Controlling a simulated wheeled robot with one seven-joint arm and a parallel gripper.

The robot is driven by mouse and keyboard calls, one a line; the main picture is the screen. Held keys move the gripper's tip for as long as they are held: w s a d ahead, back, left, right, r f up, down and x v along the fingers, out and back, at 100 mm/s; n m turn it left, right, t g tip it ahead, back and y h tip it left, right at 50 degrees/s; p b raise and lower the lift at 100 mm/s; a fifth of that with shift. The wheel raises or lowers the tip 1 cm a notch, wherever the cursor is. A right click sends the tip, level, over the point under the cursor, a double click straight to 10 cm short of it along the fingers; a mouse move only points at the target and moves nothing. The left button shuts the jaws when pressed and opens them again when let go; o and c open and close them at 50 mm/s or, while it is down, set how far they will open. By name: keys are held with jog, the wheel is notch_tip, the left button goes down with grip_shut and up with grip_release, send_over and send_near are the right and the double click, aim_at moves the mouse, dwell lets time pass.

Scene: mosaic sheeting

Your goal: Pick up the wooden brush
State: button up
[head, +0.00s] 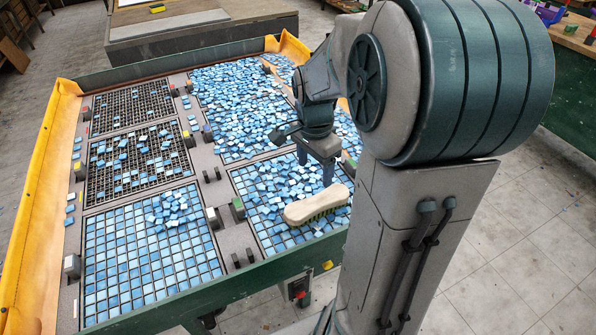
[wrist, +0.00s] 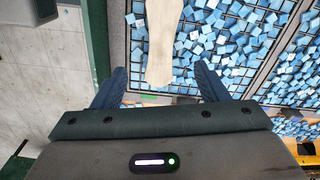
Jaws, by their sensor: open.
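The wooden brush (head: 316,204) lies on blue tiles in the front right grid section of the work table, near the table's green front edge. Its pale wooden back faces up and its bristles face down. In the wrist view the brush (wrist: 160,40) runs from the top edge down to just beyond my gripper (wrist: 158,85).
The table holds several grid sections with loose blue tiles (head: 240,95). Small blocks (head: 237,208) stand on the dividers. The green front rim (head: 200,298) is close to the brush. An orange sheet (head: 35,220) lines the left side. Grey floor (wrist: 45,100) lies beyond the rim.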

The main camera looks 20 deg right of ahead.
jog(key=d+m, duration=0.2)
send_over(318, 201)
jog(key=f, duration=0.8)
jog(key=shift+w+f, duration=0.25)
jog(key=shift+w, duration=0.05)
jog(key=shift+s+f+b, duration=0.2)
jog(key=shift+f+b, duration=0.1)
jog(key=shift+f, duration=2.4)
jog(key=c, duration=1.2)
